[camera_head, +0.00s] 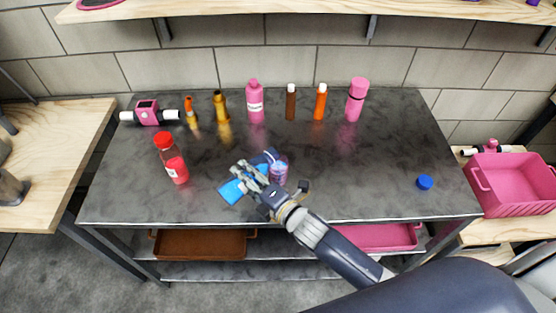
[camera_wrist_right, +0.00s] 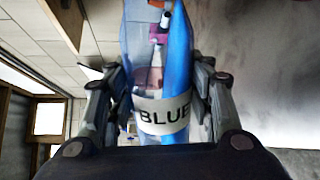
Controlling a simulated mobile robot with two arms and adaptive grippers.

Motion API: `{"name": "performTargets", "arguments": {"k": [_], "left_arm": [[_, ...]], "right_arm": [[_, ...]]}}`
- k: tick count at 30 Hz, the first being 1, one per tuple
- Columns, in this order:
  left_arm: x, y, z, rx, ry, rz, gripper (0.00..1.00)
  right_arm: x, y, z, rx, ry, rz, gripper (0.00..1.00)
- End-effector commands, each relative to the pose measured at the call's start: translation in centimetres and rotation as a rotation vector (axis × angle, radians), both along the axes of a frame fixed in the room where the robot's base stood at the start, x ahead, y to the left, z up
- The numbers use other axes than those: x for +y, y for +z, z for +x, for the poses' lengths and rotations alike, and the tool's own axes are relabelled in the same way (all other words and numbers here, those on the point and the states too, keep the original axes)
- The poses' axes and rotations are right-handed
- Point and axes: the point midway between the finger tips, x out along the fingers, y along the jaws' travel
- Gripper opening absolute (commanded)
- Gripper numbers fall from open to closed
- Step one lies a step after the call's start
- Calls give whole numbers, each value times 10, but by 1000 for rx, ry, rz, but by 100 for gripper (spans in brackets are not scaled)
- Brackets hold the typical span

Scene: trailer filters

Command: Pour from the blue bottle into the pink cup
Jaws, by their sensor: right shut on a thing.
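My right gripper (camera_head: 262,181) is shut on the blue bottle (camera_head: 231,191), which is tipped over above the table. The bottle's upper end lies by the rim of a small pinkish-purple see-through cup (camera_head: 279,174), apparently the pink cup. Gripper fingers hide part of the bottle, and I cannot tell whether liquid is flowing. In the right wrist view the clear bottle (camera_wrist_right: 165,75) with blue content and a "BLUE" label stands between both fingers. A loose blue cap (camera_head: 425,182) lies on the right of the table. My left gripper is not in view.
A red-capped bottle (camera_head: 171,160) stands left on the dark table (camera_head: 370,180). Several pink, orange and brown bottles line the back, with a pink device (camera_head: 148,113) at back left. A pink crate (camera_head: 515,190) is at right. The table's right middle is mostly clear.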

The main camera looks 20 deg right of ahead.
Motion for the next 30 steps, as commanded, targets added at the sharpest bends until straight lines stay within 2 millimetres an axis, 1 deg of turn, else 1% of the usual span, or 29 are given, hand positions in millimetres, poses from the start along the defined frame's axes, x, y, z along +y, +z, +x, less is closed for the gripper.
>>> {"name": "performTargets", "arguments": {"k": [30], "left_arm": [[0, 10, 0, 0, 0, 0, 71]], "right_arm": [[0, 8, 1, 26, 1, 55, 15]]}}
